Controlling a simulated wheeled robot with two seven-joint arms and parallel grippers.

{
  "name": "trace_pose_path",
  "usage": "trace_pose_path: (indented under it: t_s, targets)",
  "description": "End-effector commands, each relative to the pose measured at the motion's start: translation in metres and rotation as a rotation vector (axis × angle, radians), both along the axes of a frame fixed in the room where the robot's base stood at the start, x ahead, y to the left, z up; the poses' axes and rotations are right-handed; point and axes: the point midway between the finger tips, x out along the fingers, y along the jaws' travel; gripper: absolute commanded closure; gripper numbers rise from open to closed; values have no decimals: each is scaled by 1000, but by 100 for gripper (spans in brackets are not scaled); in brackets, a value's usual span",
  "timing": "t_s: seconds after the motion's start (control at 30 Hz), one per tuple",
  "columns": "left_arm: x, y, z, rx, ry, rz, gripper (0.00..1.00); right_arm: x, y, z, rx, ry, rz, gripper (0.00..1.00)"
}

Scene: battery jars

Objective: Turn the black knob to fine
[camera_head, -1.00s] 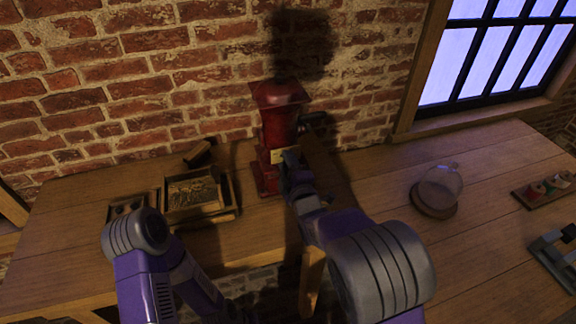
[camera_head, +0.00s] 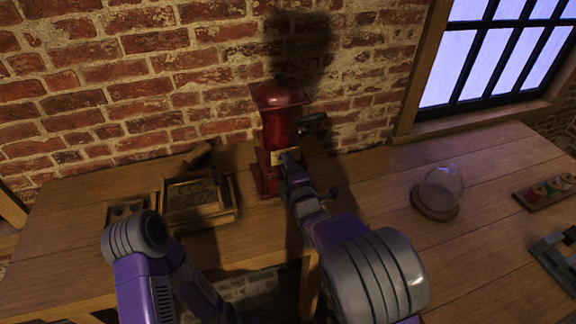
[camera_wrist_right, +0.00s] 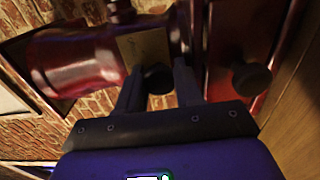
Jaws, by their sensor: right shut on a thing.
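A red grinder (camera_head: 278,120) with a domed top stands on the bench against the brick wall. It carries a pale label plate (camera_wrist_right: 146,48). The black knob (camera_wrist_right: 157,77) sits beside the plate in the right wrist view, between the two fingers. My right gripper (camera_head: 287,160) is at the grinder's front, and in the wrist view its fingers (camera_wrist_right: 158,88) are shut on that knob. Any pointer or lettering on the plate is too small to read. My left arm shows at the lower left, but its gripper is out of sight.
A second dark knob (camera_wrist_right: 252,79) is on the grinder's red base. Left of the grinder is a wooden tray (camera_head: 198,213) with dark contents. A glass dome (camera_head: 441,185) and a rack of spools (camera_head: 547,191) stand to the right, with clear bench between.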

Motion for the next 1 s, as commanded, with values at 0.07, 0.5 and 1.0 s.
trace_pose_path:
  t_s: [0.07,0.5,1.0]
  targets:
    - [0,0,0,0,0,0,51,0,0,1,0,-2,1,64]
    - [0,0,0,0,0,0,51,0,0,0,0,1,0,44]
    - [0,0,7,0,0,0,51,0,0,0,312,107,0,44]
